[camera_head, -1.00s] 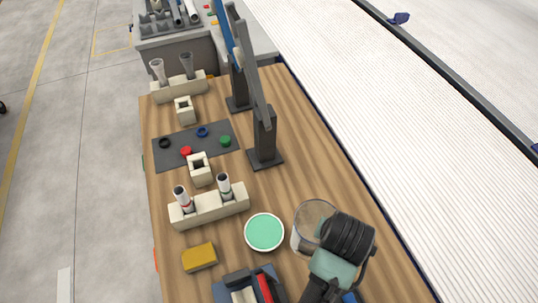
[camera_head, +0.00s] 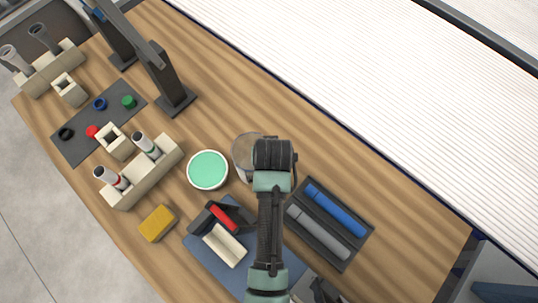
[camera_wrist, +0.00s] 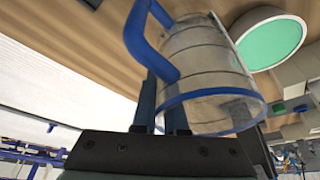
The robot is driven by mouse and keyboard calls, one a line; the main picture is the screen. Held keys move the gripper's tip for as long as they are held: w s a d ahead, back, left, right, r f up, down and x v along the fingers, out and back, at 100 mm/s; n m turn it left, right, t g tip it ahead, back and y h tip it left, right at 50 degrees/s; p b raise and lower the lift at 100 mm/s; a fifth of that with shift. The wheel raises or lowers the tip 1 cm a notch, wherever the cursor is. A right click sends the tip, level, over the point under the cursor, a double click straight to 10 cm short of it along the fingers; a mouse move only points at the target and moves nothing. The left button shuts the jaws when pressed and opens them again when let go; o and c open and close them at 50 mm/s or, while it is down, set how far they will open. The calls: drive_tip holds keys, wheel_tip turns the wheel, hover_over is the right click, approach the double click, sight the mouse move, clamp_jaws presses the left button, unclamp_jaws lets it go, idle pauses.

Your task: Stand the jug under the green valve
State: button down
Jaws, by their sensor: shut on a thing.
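The clear jug (camera_head: 244,152) with a blue rim and blue handle is beside the mint-green round disc, partly hidden under my wrist. In the wrist view the jug (camera_wrist: 208,62) is close in front, its rim nearest me. I cannot tell whether the jug's base touches the table. A small green round piece (camera_head: 128,101), which looks like the green valve, lies on a dark grey mat (camera_head: 85,146), up and left of the jug.
The mint-green disc (camera_head: 207,168) is just left of the jug. A cream pipe holder (camera_head: 146,176) and a dark upright frame (camera_head: 172,88) stand further away. A tray with blue and grey pipes (camera_head: 330,222) is right of my arm. Bare wood lies above the jug.

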drive_tip(key=shift+f, duration=1.7)
drive_tip(key=shift+f, duration=0.1)
drive_tip(key=c, duration=1)
unclamp_jaws()
drive_tip(key=shift+o, duration=0.2)
